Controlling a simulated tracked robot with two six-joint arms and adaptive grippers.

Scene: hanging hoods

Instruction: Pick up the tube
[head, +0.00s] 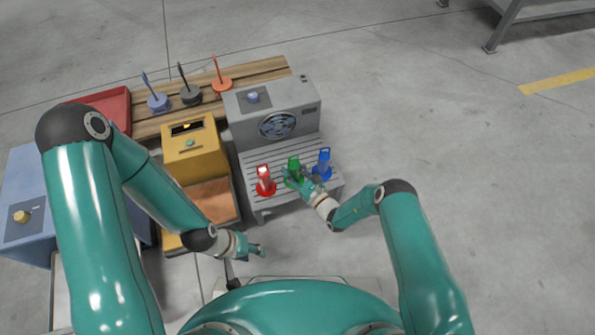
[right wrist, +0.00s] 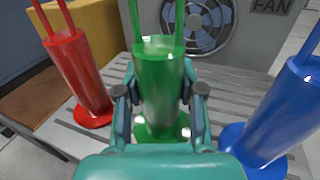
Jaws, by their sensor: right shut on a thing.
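A green tube (head: 293,164) with a round foot and two upright prongs stands on a grey slatted bench (head: 262,205), between a red tube (head: 264,178) and a blue tube (head: 323,162). My right gripper (head: 299,177) is at the green tube. In the right wrist view the green tube (right wrist: 160,75) is upright between the two fingers, which are shut on it from both sides, with its foot at the slats. The red tube (right wrist: 75,70) and the blue tube (right wrist: 285,110) stand clear of the fingers. My left gripper (head: 259,250) is low, away from the tubes; its opening is unclear.
A grey fan box (head: 300,100) stands behind the tubes. A yellow box (head: 190,145) is to their left, with a blue box (head: 28,190) farther left. The floor at right is free.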

